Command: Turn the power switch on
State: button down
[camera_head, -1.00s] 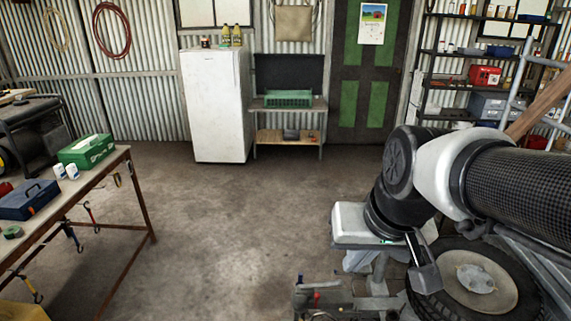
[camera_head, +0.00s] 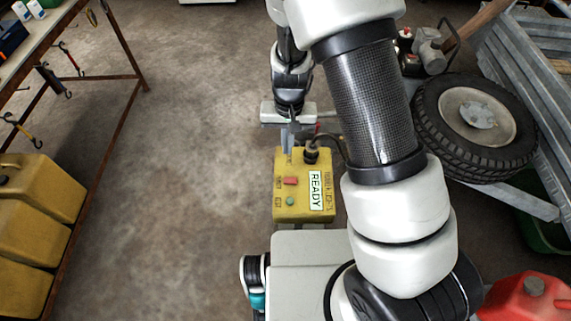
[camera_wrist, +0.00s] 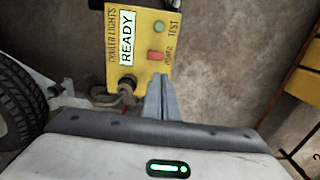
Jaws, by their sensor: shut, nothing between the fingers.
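A yellow control box (camera_head: 318,211) stands in front of me, with a white READY panel (camera_head: 315,190). Its face carries a red switch (camera_head: 290,181) and a round green button (camera_head: 290,201). The wrist view shows the red switch (camera_wrist: 155,56), the green button (camera_wrist: 159,26) marked TEST, and TRAILER LIGHTS lettering. My gripper (camera_head: 289,150) is shut and empty, at the box's far edge. In the wrist view my shut fingers (camera_wrist: 160,80) point at the red switch and lie just short of it in the picture. I cannot tell whether they touch it or which way it is tipped.
A black cable plug (camera_head: 311,154) sits on the box beside my fingers. A tyre (camera_head: 430,110) and metal trailer frame (camera_head: 520,60) are at right, a red can (camera_head: 525,298) at lower right. Yellow jerrycans (camera_head: 35,200) stand under the bench at left. The floor between is clear.

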aim_at(288, 181)
jog(key=shift+f, duration=0.85)
jog(key=shift+f, duration=0.1)
notch_tip(288, 181, down, 13)
jog(key=b, duration=0.2)
jog(key=shift+s+f+b, duration=0.1)
jog(key=shift+f+b, duration=0.05)
jog(key=shift+b, duration=0.2)
jog(key=shift+f, duration=0.25)
jog(key=shift+a+f+b, duration=0.1)
jog(key=shift+f+b, duration=0.2)
jog(key=shift+r, duration=0.1)
jog(key=shift+d, duration=0.2)
